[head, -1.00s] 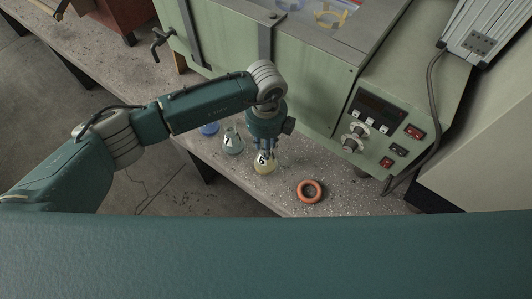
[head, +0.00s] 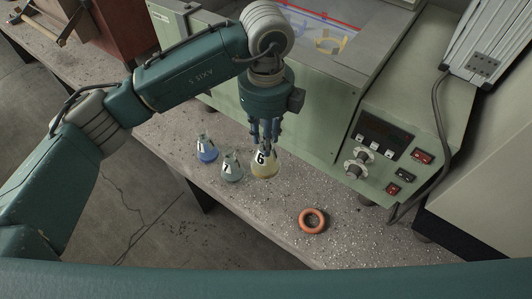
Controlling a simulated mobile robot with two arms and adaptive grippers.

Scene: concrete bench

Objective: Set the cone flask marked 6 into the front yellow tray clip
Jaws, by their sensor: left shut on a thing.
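The cone flask marked 6 (head: 264,165) holds a yellowish liquid. My left gripper (head: 265,143) points down and is shut on its neck. The flask looks upright; whether its base touches the bench is hard to tell. A yellow tray clip (head: 329,46) shows inside the open top of the green machine, at the back. Another yellow clip (head: 296,28) is partly seen to its left, mostly hidden behind my arm. My right gripper is not in view.
A flask marked 7 (head: 231,168) stands just left of flask 6, and a blue flask (head: 207,151) stands further left. An orange ring (head: 312,220) lies on the concrete bench (head: 260,208). The green machine (head: 330,110) with its control panel (head: 381,146) stands behind.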

